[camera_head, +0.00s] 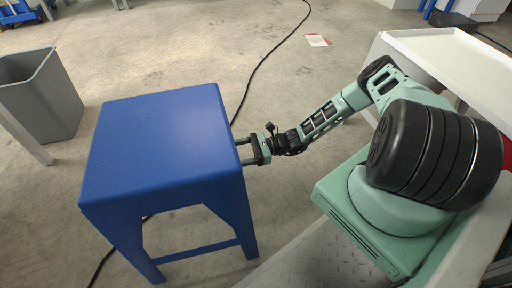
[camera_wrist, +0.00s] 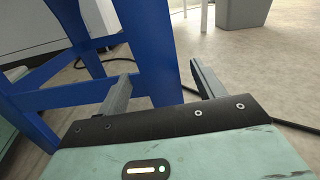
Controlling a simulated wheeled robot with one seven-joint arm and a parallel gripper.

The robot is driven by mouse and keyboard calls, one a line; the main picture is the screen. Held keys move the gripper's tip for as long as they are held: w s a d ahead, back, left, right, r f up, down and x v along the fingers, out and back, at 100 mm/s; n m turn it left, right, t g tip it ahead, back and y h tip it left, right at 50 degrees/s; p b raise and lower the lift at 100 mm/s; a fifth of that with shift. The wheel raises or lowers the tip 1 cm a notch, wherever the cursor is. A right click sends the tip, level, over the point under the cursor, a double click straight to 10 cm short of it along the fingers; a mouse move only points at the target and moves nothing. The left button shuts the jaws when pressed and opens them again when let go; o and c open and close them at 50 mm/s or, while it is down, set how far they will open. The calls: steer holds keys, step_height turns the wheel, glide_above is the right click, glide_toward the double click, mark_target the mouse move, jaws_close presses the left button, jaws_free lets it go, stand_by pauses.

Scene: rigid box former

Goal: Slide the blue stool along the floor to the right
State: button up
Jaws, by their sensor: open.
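The blue stool (camera_head: 165,145) stands upright on the floor at the left of centre in the head view, with a square top and splayed legs. My gripper (camera_head: 243,150) is at the stool's right side, just below the edge of its top. In the wrist view my gripper (camera_wrist: 160,85) is open, with its two fingers spread apart. A blue leg of the stool (camera_wrist: 150,50) shows between the fingers, nearer the left one. Whether a finger touches the leg, I cannot tell. The far legs are partly hidden under the top in the head view.
A grey bin (camera_head: 42,95) stands left of the stool. A black cable (camera_head: 262,62) runs over the floor behind and under the stool. A white-topped bench (camera_head: 450,60) is at the right. A paper (camera_head: 317,40) lies on the floor.

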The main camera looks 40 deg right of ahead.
steer(key=p+v, duration=0.4)
steer(key=v, duration=1.2)
steer(key=shift+d+p, duration=0.3)
steer(key=shift+d, duration=0.1)
steer(key=s+a+r+n+g+h, duration=0.15)
steer(key=a+r+n+h, duration=0.4)
steer(key=r, duration=0.65)
steer(key=s+a+r+n+g+h, duration=0.1)
steer(key=s+a+r+n+h, duration=0.2)
steer(key=r+n+h, duration=0.55)
steer(key=s+a+r+n+g+h, duration=0.3)
steer(key=r+n, duration=0.4)
steer(key=r, duration=0.8)
steer(key=s+a+r+n+g+y+p, duration=0.1)
steer(key=s+a+r+n+p, duration=0.4)
steer(key=a, duration=0.5)
steer(key=s+a+r+n+p, duration=0.3)
steer(key=s+a+r+p, duration=0.2)
steer(key=s+a+r, duration=0.4)
step_height(320, 180, up, 36)
steer(key=w+p, duration=0.2)
steer(key=p, duration=3.5)
steer(key=shift+a, duration=0.25)
